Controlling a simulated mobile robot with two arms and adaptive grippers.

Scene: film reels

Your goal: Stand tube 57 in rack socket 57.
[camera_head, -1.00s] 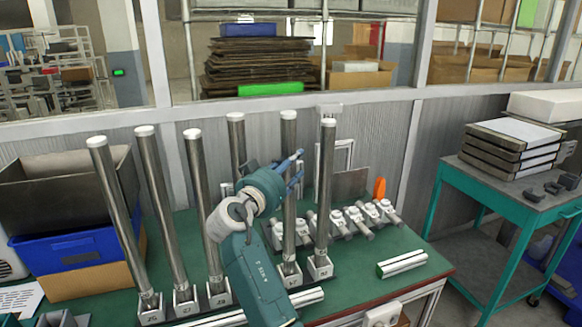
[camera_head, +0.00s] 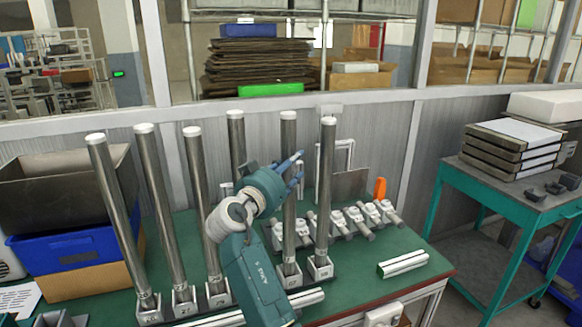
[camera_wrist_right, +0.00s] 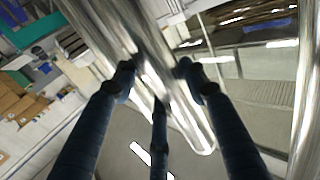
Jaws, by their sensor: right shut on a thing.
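My right gripper (camera_head: 291,174) is shut on a tall shiny metal tube with a white top (camera_head: 288,136). Its blue fingers are around the tube's upper half. The tube stands nearly upright, and its lower end meets a labelled rack socket (camera_head: 289,275); I cannot tell how deep it sits. In the right wrist view the fingers are around the same tube (camera_wrist_right: 150,55). Similar tubes stand beside it, one to the right (camera_head: 324,185) and several to the left (camera_head: 163,205). The socket labels are too blurred to read surely. My left gripper is not in view.
Several small grey-and-white clamp-like parts (camera_head: 354,217) lie behind the rack on the green bench (camera_head: 350,262). A silver bar (camera_head: 402,264) lies at its right. A blue bin (camera_head: 70,247) stands at the left.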

